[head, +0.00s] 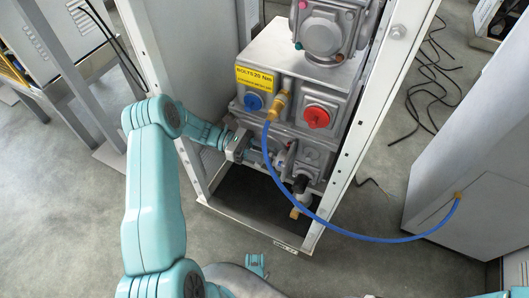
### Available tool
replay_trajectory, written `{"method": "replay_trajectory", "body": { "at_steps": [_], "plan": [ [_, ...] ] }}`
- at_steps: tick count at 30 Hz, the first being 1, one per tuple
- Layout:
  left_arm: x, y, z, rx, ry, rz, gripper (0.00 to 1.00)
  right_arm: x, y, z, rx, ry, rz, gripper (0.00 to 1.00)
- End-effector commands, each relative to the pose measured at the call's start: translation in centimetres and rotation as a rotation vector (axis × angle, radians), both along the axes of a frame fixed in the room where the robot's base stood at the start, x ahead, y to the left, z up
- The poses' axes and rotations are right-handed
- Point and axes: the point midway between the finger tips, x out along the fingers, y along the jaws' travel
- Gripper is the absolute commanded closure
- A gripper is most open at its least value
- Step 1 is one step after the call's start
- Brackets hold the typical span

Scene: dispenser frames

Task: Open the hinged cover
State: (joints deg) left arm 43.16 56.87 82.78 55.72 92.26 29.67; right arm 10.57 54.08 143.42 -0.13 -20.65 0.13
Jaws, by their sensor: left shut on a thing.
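A grey metal dispenser unit (280,62) stands inside a white upright frame. Low on its front is a small grey hinged cover (291,153), seen at a steep angle, beside a pipe fitting; how far it stands open I cannot tell. My left gripper (272,154) reaches in from the left, past the frame's left post. It is shut on what looks like the near edge of this cover; its fingers hide the contact.
Above the cover are a blue knob (253,102), a red knob (316,117) and a brass fitting (279,104). A blue hose (350,234) loops from it to the grey cabinet (475,150) at right. Frame posts (362,110) flank the unit. Black cables lie behind.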

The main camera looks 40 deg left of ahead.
Motion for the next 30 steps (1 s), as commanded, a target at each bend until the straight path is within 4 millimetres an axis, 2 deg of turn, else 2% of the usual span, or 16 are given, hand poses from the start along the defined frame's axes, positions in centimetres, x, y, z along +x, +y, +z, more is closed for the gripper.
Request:
{"method": "replay_trajectory", "body": {
  "at_steps": [3, 4, 6, 30],
  "plan": [
    [-0.02, -0.1, 0.03, -0.002, 0.001, -0.004, 1.0, 0.0, 0.0, 0.01, 0.0, 0.0, 0.0, 0.53],
    [-0.02, -0.09, 0.03, -0.002, 0.001, -0.004, 0.72, 0.0, 0.0, 0.01, 0.0, 0.0, 0.0, 0.53],
    [0.0, -0.07, 0.03, -0.002, 0.001, -0.005, 0.51, 0.0, 0.01, 0.01, 0.0, 0.0, 0.0, 0.53],
    [0.07, 0.36, 0.1, -0.001, 0.002, 0.047, 0.51, 0.0, 0.01, 0.46, 0.0, 0.0, 0.0, 0.53]
  ]
}}
